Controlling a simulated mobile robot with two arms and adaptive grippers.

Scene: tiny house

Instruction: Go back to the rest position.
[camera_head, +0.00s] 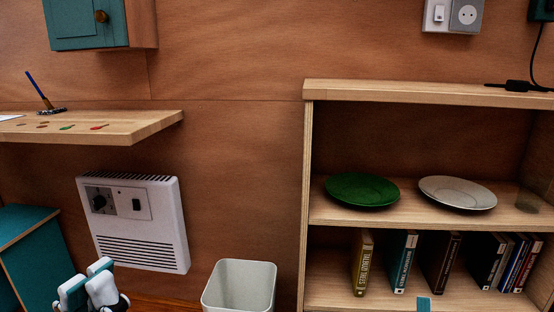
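My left gripper (87,283) shows at the bottom left edge, with white and teal finger pads. The two fingers overlap in this view, so I cannot tell whether they are apart or closed. I see no object in it. It is in front of the lower left part of the wall heater (150,225).
A wooden shelf unit (307,200) on the right holds a green plate (362,188), a pale plate (457,192) and several books (440,262). A white bin (240,287) stands left of it. A wooden wall desk (110,125) and teal furniture (25,250) are left.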

